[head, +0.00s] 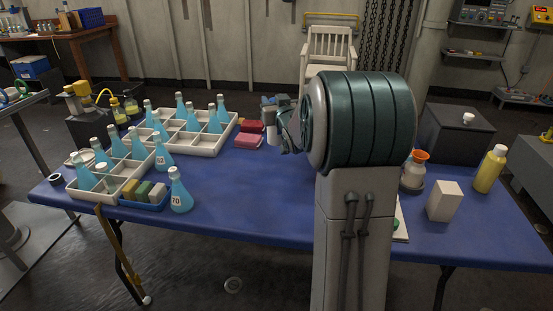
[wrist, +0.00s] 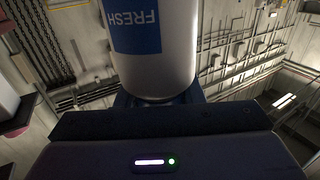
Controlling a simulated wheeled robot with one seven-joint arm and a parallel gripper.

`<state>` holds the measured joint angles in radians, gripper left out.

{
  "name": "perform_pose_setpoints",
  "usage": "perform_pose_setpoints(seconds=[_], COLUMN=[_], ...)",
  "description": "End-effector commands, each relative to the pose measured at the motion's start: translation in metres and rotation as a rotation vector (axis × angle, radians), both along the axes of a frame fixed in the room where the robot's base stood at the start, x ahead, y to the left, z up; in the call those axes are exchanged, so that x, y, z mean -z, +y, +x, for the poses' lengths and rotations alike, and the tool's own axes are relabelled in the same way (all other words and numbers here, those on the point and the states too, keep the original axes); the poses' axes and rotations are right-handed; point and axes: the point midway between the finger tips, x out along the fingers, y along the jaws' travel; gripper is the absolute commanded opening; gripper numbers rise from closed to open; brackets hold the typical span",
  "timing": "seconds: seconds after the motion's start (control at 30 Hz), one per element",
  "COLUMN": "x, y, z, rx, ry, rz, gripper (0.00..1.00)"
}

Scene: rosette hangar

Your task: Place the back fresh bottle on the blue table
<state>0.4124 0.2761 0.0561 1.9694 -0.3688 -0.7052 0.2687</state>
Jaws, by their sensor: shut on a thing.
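A white bottle (wrist: 185,60) with a blue label reading FRESH, upside down in the wrist view, fills the upper middle of that view. My gripper (wrist: 157,100) is shut on it, with blue finger parts showing at either side of its near end. The blue table (head: 245,190) spans the head view. In the head view my gripper (head: 272,117) is over the far part of the table, partly hidden by my own arm. I cannot clearly make out the held bottle there, nor tell its height above the table.
Two white divided trays (head: 205,143) (head: 92,193) with blue flasks stand at left. A loose flask (head: 180,195) is near the front edge. Red and pink blocks (head: 249,140) lie near my gripper. A white box (head: 444,202) and yellow bottle (head: 490,171) stand right. The table's middle is clear.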

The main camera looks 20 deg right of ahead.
Motion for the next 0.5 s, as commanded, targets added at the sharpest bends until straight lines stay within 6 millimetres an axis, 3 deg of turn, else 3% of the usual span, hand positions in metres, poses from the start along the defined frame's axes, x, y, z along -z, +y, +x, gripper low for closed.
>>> perform_pose_setpoints(seconds=[0.3, 0.5], x=[0.042, 0.057], y=[0.017, 0.024], z=[-0.067, -0.092], rx=[0.001, 0.001], ry=[0.000, -0.001], rz=[0.001, -0.001], gripper=[0.00, 0.00])
